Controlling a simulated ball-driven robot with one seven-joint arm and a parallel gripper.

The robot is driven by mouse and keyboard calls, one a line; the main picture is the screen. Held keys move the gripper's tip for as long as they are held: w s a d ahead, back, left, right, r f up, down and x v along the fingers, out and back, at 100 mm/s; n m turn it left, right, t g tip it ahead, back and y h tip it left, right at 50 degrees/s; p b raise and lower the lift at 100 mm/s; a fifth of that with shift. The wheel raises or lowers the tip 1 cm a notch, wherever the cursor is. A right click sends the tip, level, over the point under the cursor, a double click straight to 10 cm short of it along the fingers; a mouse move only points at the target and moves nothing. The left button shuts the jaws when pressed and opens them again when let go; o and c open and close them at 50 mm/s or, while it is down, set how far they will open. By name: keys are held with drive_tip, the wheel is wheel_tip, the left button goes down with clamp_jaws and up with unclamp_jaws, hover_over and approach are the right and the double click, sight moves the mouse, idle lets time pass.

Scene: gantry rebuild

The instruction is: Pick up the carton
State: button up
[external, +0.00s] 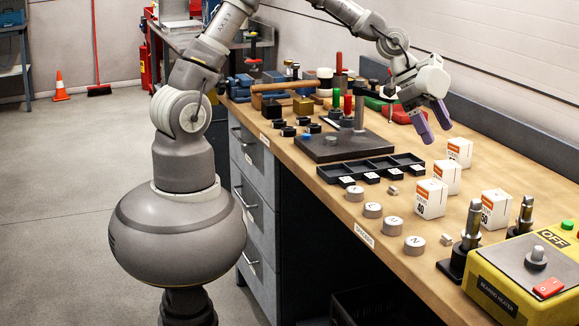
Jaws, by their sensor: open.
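Several small white cartons with orange bands stand upright on the wooden workbench (350,205). One carton (459,152) is at the back, a second carton (447,177) is just in front of it, and a third carton (430,199) is nearer still. Another carton (495,209) stands to the right. Which one the task means cannot be told. My gripper (434,130) is open, with purple fingers pointing down and to the right. In the picture it appears above and left of the back carton, apart from it. Nothing shows between the fingers.
A black compartment tray (330,174) and a dark press stand (345,145) lie left of the cartons. Metal cylinders (414,245) line the front edge. A yellow bearing heater (505,278) and upright metal posts (471,228) stand at right. A grey rail runs along the wall.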

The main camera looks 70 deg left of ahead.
sight(437, 208)
drive_tip(key=s+d+f+m+g+h, duration=0.1)
drive_tip(key=s+d, duration=0.1)
drive_tip(key=s+d+f+m+g+p, duration=0.1)
drive_tip(key=s+d+f, duration=0.1)
drive_tip(key=s+d+f+m+g+h, duration=0.1)
drive_tip(key=s+d, duration=0.1)
drive_tip(key=shift+d+f+h, duration=0.1)
drive_tip(key=shift+f+h, duration=0.2)
drive_tip(key=f, duration=0.1)
drive_tip(key=s+f+m+b, duration=0.1)
drive_tip(key=f+h, duration=0.1)
drive_tip(key=shift+s+g+b, duration=0.25)
drive_tip(key=shift+g+b, duration=0.15)
drive_tip(key=shift+f, duration=0.3)
drive_tip(key=b+x, duration=0.1)
drive_tip(key=x, duration=0.1)
drive_tip(key=b+x, duration=0.1)
drive_tip(key=x, duration=0.2)
drive_tip(key=d+r+b+x, duration=0.1)
drive_tip(key=x, duration=0.1)
drive_tip(key=shift+d+f+b, duration=0.15)
drive_tip(key=shift+d+b, duration=0.05)
drive_tip(key=shift+b, duration=0.2)
drive_tip(key=c, duration=1.1)
drive_tip(key=shift+r, duration=0.2)
